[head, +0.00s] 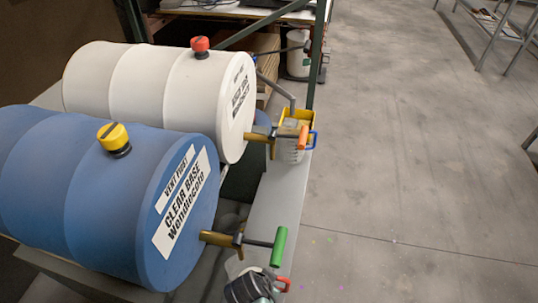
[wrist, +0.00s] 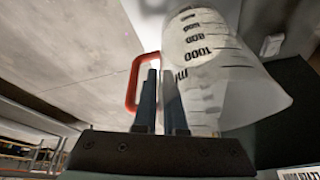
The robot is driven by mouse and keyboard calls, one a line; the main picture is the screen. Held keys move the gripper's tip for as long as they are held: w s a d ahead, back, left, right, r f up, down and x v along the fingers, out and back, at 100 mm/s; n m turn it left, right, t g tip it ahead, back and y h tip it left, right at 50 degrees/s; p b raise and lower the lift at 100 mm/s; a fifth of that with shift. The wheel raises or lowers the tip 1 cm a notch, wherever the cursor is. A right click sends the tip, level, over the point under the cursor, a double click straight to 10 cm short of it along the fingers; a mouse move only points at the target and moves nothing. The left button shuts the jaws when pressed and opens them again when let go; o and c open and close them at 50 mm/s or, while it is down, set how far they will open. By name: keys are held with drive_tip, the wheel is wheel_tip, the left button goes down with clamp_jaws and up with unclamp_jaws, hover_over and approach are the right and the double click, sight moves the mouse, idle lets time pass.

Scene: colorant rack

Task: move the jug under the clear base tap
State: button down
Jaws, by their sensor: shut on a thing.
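The blue drum (head: 90,200) with the clear base label (head: 183,207) lies on its side at the left in the head view. Its brass tap (head: 218,239) has a green handle (head: 279,246) and points right. My gripper (wrist: 160,105) is shut on the red handle (wrist: 133,88) of a clear measuring jug (wrist: 215,65) with black graduations in the wrist view. In the head view my gripper, the red handle (head: 284,284) and a small part of the jug show at the bottom edge, just below the tap in the picture. Most of the jug is hidden there, and its contents cannot be told.
A white drum (head: 150,95) lies behind the blue one; its tap has an orange handle (head: 303,138). Another jug with a blue handle (head: 313,141) stands below that tap. A narrow grey ledge (head: 275,205) runs along the drum fronts.

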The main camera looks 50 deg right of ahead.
drive_tip(key=shift+f, duration=0.75)
drive_tip(key=c, duration=1.4)
unclamp_jaws()
drive_tip(key=shift+f, duration=0.1)
drive_tip(key=shift+c, duration=0.2)
drive_tip(key=o, duration=0.4)
drive_tip(key=shift+o, duration=0.2)
drive_tip(key=p+v, duration=0.2)
drive_tip(key=v, duration=1)
drive_tip(key=shift+s, duration=0.1)
